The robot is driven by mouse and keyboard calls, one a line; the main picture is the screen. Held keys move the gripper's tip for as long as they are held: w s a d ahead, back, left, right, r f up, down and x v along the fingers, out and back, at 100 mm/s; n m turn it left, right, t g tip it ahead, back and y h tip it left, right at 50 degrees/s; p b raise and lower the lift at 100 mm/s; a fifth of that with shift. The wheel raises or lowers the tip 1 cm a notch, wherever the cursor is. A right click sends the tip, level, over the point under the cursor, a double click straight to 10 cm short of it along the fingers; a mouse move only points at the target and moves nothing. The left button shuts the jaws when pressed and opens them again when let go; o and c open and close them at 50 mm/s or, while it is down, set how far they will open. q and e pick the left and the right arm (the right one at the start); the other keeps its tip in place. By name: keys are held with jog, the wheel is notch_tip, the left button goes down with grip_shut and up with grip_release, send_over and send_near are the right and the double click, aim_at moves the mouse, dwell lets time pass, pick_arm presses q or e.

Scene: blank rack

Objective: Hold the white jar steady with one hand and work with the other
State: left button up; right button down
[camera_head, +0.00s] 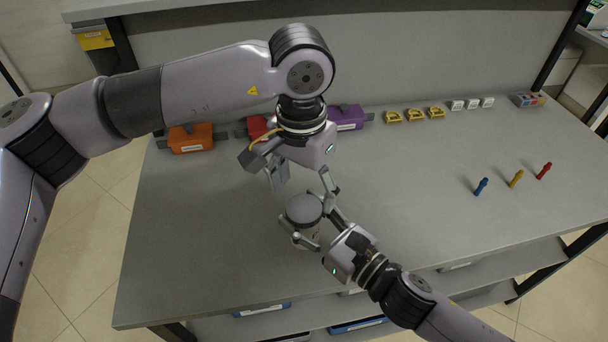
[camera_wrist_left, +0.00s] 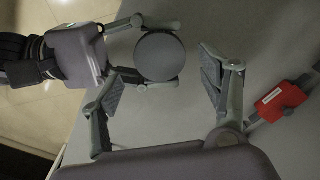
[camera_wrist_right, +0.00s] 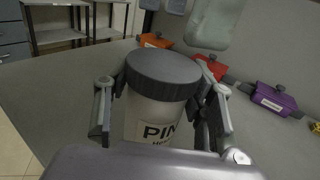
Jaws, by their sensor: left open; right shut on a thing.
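The white jar (camera_head: 304,210) stands upright on the grey table, with a dark grey lid on it. In the right wrist view the jar (camera_wrist_right: 152,115) shows a label reading "PIN", with the rest partly hidden. My right gripper (camera_head: 316,228) is shut on the jar's body, one finger on each side, below the lid. My left gripper (camera_head: 302,180) is open and empty, pointing down just behind the jar. In the left wrist view the round lid (camera_wrist_left: 160,57) shows between and beyond its open fingers, apart from them.
Orange (camera_head: 191,138), red (camera_head: 257,126) and purple (camera_head: 346,117) boxes line the back edge. Several yellow items (camera_head: 414,115) and white blocks (camera_head: 472,104) continue rightward. Blue (camera_head: 481,187), yellow (camera_head: 516,179) and red (camera_head: 544,171) small pieces stand at right. The table between is clear.

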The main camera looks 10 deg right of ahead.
aim_at(304, 207)
pick_arm(q)
jog(key=shift+f, duration=2.1)
jog(key=c, duration=1.1)
jog(key=o, duration=1.2)
jog(key=shift+c, duration=0.2)
jog(key=shift+r, duration=2.25)
